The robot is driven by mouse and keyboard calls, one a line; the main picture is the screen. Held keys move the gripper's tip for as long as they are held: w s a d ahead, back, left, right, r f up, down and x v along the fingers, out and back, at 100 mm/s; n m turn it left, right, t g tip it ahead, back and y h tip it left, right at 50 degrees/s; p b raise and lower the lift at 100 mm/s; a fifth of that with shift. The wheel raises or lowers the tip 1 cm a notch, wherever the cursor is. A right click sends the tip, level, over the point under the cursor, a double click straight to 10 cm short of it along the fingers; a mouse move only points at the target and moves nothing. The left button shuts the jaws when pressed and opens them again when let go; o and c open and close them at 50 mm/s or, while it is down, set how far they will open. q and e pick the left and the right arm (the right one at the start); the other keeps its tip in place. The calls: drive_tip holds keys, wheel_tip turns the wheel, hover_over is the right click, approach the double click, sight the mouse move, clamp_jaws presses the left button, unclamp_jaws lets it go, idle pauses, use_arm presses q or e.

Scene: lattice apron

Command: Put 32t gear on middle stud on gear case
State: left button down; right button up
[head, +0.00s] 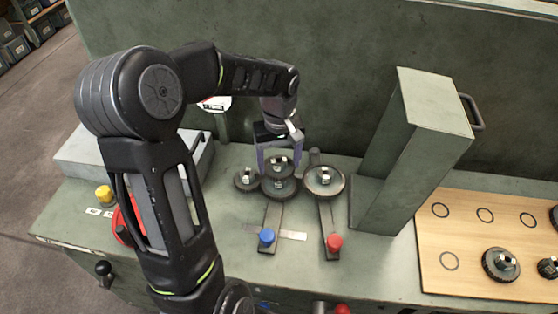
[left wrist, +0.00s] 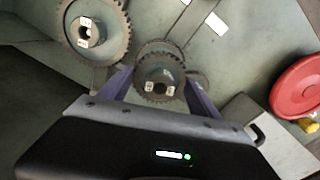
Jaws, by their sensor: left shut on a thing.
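My left gripper (head: 279,162) is shut on a dark toothed gear (head: 280,166) with a pale-tagged hub; it also shows between the purple fingers in the left wrist view (left wrist: 160,77). The held gear overlaps another dark gear (head: 280,188) in the middle of the gear case, and I cannot tell whether they touch. A smaller gear (head: 246,180) sits to the left and a larger gear (head: 324,181) to the right; the larger one shows in the left wrist view (left wrist: 94,28). The middle stud is hidden. Tag writing is too small to read. My right gripper is not in view.
A tall green box-like housing (head: 405,130) with a handle stands right of the gears. Blue-knobbed (head: 267,236) and red-knobbed (head: 334,242) levers lie in front. A wooden board (head: 470,222) with marked circles and spare gears is at right. A red wheel (head: 128,220) is at left.

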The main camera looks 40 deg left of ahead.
use_arm(q)
drive_tip(key=shift+f+b, duration=0.95)
drive_tip(key=shift+f, duration=0.05)
idle(1.4)
drive_tip(key=shift+f, duration=0.3)
drive_tip(key=shift+c, duration=0.3)
unclamp_jaws()
drive_tip(key=shift+o, duration=0.3)
idle(0.5)
